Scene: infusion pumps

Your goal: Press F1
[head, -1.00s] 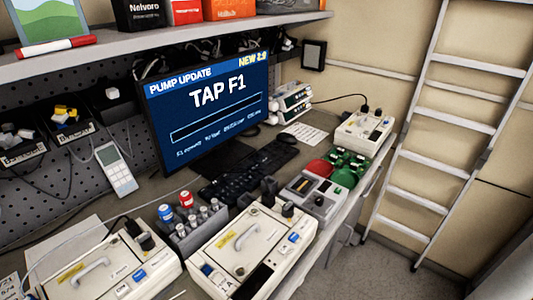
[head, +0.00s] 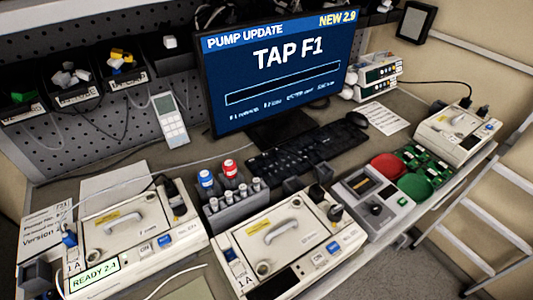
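The black keyboard (head: 308,147) lies on the bench below the monitor; its single keys are too small to read, so I cannot pick out F1. The monitor (head: 283,70) stands behind it and shows "PUMP UPDATE", "NEW 2.9", "TAP F1" and an empty progress bar. The lower line of small text on it is hard to read. My gripper is not in view.
Infusion pumps (head: 290,240) and (head: 135,235) stand in front; the left one has a "READY 2.1" label. A vial rack (head: 233,205) and a grey device (head: 375,205) flank the keyboard's front.

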